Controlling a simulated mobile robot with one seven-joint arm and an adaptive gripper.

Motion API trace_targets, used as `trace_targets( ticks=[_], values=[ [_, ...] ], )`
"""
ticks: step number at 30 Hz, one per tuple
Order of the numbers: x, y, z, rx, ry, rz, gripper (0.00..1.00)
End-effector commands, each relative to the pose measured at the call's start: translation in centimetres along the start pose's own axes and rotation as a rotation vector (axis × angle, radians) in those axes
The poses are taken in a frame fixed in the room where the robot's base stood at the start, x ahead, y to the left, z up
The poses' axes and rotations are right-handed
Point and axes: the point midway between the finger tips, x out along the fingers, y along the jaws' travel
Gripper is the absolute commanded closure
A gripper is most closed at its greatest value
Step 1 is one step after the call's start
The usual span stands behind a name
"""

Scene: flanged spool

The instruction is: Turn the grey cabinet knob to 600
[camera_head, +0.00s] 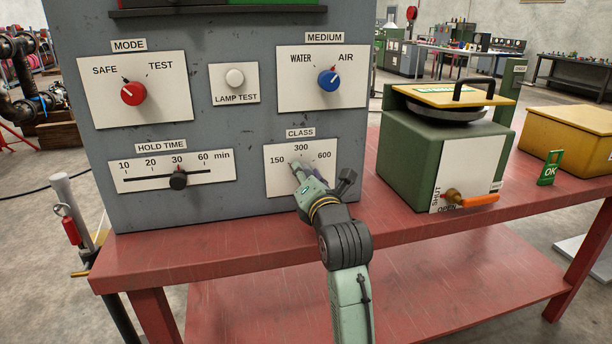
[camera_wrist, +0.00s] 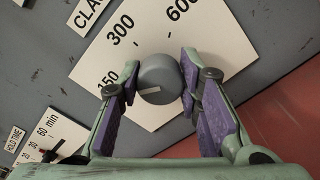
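The grey CLASS knob (camera_wrist: 161,76) sits on a white plate (camera_wrist: 153,30) marked 150, 300 and 600. In the wrist view its pale pointer line is turned roughly toward 150. My gripper (camera_wrist: 158,80) has one finger on each side of the knob. The right finger is very close to it or touching; a narrow gap seems to show at the left finger. In the head view my gripper (camera_head: 300,178) is at the CLASS plate (camera_head: 274,183) and hides most of the knob.
On the same cabinet (camera_head: 230,135) are a red MODE knob (camera_head: 133,93), a blue MEDIUM knob (camera_head: 329,81), a LAMP TEST button (camera_head: 235,78) and a HOLD TIME slider (camera_head: 178,180). A green box (camera_head: 410,165) with an orange-handled valve (camera_head: 478,200) stands to the right on the red bench (camera_head: 260,236).

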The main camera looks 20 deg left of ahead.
Motion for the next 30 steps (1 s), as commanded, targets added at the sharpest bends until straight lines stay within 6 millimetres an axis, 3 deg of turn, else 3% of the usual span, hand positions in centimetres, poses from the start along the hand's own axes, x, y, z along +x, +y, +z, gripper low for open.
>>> trace_targets(
  ticks=[11, 20, 30],
  values=[
    [-0.01, -0.01, 0.0, 0.0, 0.0, 0.0, 0.96],
    [-0.01, -0.05, -0.02, 0.038, 0.0, 0.0, 0.96],
    [-0.02, -0.14, 0.01, 0.261, -0.001, 0.0, 0.96]
  ],
)
